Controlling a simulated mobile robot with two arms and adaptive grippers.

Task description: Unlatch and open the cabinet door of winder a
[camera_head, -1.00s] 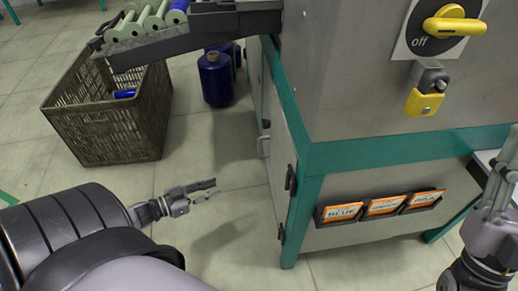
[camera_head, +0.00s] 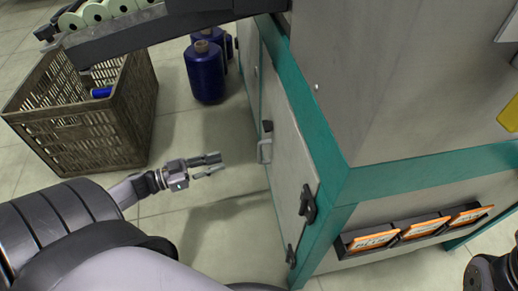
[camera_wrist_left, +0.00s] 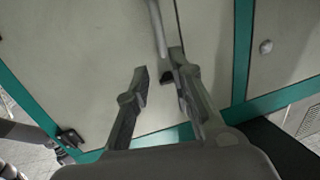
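The cabinet door (camera_head: 289,159) of the winder is a grey panel in a teal frame, and it looks closed. A light bar handle (camera_head: 264,151) sits on its far side, with a small dark latch piece (camera_head: 267,126) just above it. The handle also shows at the top of the left wrist view (camera_wrist_left: 157,28). My left gripper (camera_head: 221,163) is open and empty, left of the handle and apart from it, pointing at the door. In the left wrist view its fingers (camera_wrist_left: 158,72) are spread before the door.
Black hinges (camera_head: 308,204) are on the door's near edge. A plastic crate (camera_head: 92,140) and dark blue yarn cones (camera_head: 205,75) stand on the floor beyond my left gripper. Orange label cards (camera_head: 420,229) sit on the winder's front. The floor beside the door is clear.

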